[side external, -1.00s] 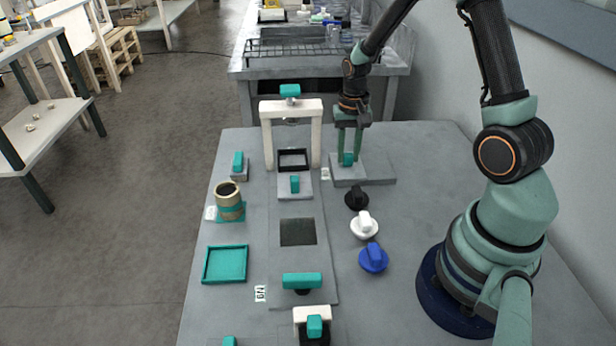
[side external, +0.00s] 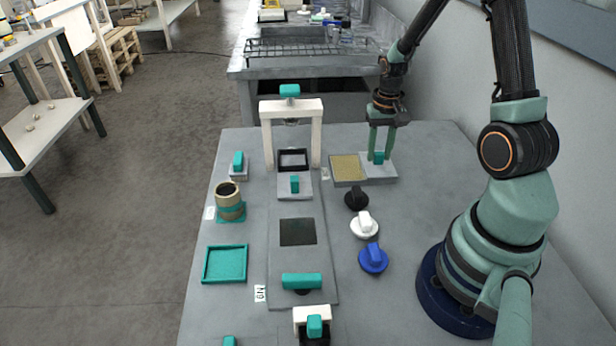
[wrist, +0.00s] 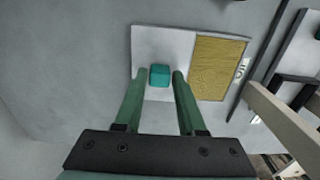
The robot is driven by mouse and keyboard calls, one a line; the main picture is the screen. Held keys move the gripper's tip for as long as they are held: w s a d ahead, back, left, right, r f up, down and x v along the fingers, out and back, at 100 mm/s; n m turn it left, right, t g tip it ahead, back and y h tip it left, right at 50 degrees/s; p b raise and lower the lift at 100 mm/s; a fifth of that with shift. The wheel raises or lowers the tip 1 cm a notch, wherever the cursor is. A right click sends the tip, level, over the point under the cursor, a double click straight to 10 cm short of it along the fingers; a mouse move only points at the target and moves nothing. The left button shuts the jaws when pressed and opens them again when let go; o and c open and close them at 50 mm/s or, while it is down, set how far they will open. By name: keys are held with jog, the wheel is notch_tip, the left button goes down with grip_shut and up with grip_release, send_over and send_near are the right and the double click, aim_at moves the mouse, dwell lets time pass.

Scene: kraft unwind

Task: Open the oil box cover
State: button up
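The oil box cover is a flat grey plate (side external: 379,172) with a teal knob (side external: 379,157). It lies to the right of the oil box, whose yellow-brown inside (side external: 347,168) is uncovered. In the wrist view the cover (wrist: 143,45) sits left of the yellow-brown opening (wrist: 216,65), and the teal knob (wrist: 160,76) shows on it. My gripper (side external: 381,162) is low over the cover, its two green fingers on either side of the knob. In the wrist view my gripper (wrist: 160,73) appears open, with narrow gaps between fingers and knob.
A white arch frame (side external: 291,106) stands left of the oil box. Black (side external: 356,198), white (side external: 364,226) and blue (side external: 374,259) knobs are in front. A tan roll (side external: 229,202) and teal tray (side external: 225,265) lie left. The table right of the cover is clear.

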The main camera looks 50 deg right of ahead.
aim_at(379, 153)
jog(key=shift+o, duration=0.9)
jog(key=shift+r, duration=0.15)
notch_tip(379, 153, up, 12)
jog(key=s+a+r+n+t, duration=0.1)
jog(key=a+r+n, duration=0.3)
jog(key=a, duration=0.5)
jog(key=s+a+r+n+t, duration=0.1)
jog(key=a+r+n+t, duration=0.3)
jog(key=a, duration=0.6)
jog(key=shift+a+r+n+t, duration=0.3)
jog(key=shift+r+n, duration=0.2)
jog(key=shift+r, duration=0.1)
